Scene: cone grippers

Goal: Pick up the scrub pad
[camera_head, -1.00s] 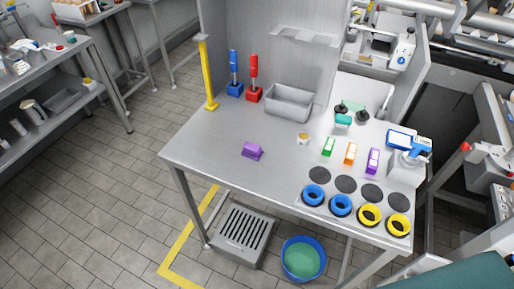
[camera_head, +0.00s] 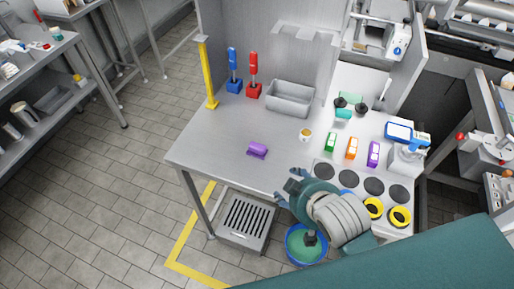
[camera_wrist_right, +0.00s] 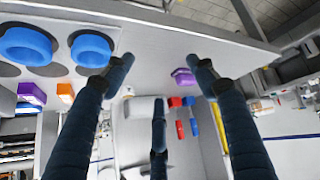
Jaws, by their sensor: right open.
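The scrub pad appears to be the small purple piece (camera_head: 257,149) lying on the steel table, left of centre. It also shows in the right wrist view (camera_wrist_right: 183,77), between the spread fingers but farther off. My right gripper (camera_head: 288,186) is at the table's front edge, to the right of and nearer than the purple piece. In the right wrist view its dark fingers (camera_wrist_right: 162,68) are spread wide with nothing between them. The gripper is apart from the piece. My left gripper is in neither view.
The steel table (camera_head: 215,145) has free room around the purple piece. Behind stand a yellow post (camera_head: 207,75), blue (camera_head: 234,70) and red (camera_head: 253,75) handled tools and a grey bin (camera_head: 290,98). Green, orange and purple blocks (camera_head: 373,153) and yellow rings (camera_head: 399,216) are at right.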

